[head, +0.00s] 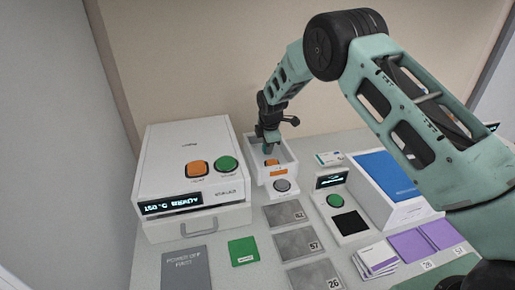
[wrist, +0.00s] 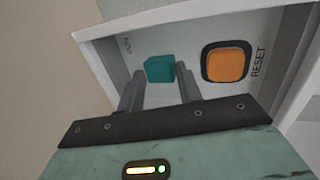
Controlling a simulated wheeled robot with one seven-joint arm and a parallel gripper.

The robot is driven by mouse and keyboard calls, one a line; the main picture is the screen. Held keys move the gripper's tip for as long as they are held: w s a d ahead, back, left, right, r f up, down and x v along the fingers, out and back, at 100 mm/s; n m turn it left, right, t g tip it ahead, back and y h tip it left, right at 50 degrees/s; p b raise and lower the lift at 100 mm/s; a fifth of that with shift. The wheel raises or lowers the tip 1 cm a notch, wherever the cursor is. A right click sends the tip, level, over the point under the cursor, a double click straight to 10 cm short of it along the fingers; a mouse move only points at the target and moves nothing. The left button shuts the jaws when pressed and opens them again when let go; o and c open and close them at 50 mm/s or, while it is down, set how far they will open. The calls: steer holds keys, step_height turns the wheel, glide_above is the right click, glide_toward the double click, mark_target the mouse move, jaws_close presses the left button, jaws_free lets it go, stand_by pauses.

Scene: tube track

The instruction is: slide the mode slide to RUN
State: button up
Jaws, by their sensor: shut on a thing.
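The mode slide's teal knob (wrist: 159,68) stands on a grey panel inside a white-rimmed box (head: 290,150). My gripper (wrist: 160,82) is shut on the teal knob, with one finger on each side of it. In the head view my gripper (head: 268,143) reaches down into the back of the box and hides most of the knob. A small label (wrist: 127,46) by the slide is hard to read. The slide's track is mostly hidden.
An orange RESET button (wrist: 226,63) sits right beside the knob. A white machine (head: 165,165) with orange and green buttons stands left of the box. A grey round button (head: 283,186) is in front. Grey numbered plates (head: 300,243) lie nearer.

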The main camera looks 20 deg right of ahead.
steer(key=shift+d, duration=0.9)
steer(key=o, duration=0.5)
steer(key=shift+o, duration=0.2)
step_height(320, 180, up, 7)
steer(key=p, duration=0.3)
